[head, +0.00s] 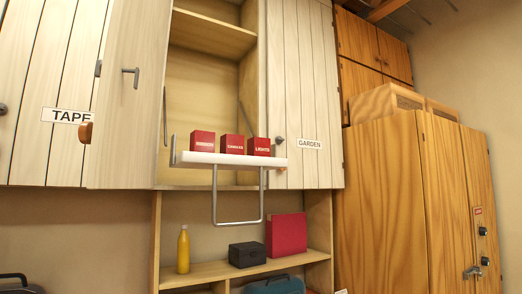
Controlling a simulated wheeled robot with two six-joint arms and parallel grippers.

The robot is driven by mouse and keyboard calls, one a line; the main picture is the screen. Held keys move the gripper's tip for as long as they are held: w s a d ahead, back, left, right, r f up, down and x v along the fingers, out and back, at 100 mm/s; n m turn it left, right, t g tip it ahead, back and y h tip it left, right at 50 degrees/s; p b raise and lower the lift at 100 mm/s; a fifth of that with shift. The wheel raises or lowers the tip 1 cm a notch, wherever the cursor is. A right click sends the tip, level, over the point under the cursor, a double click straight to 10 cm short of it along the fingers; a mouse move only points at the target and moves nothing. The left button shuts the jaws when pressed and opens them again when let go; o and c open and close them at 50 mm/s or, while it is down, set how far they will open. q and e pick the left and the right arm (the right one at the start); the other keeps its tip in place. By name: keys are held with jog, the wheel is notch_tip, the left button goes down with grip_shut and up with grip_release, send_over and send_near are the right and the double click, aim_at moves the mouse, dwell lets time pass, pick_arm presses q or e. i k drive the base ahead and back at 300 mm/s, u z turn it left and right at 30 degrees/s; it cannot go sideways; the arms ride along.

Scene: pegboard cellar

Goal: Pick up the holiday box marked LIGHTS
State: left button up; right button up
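Three small red boxes stand in a row on a white pull-down shelf (228,160) in the open upper cabinet. The right one, marked LIGHTS (260,147), stands near the shelf's right end. The middle red box (233,144) has a label too small to read surely, as does the left red box (203,141). A metal handle bar (238,223) hangs below the shelf. Neither of my grippers is in view.
An open cabinet door (128,95) is at the left, by a TAPE label (67,116). A closed door marked GARDEN (309,144) is at the right. A yellow bottle (183,250), black box (247,255) and red case (286,235) stand on the lower shelf. A wooden wardrobe (385,210) stands right.

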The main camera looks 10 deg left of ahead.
aim_at(256, 146)
jog(key=z, duration=0.45)
jog(key=i, duration=0.9)
jog(key=u, duration=0.35)
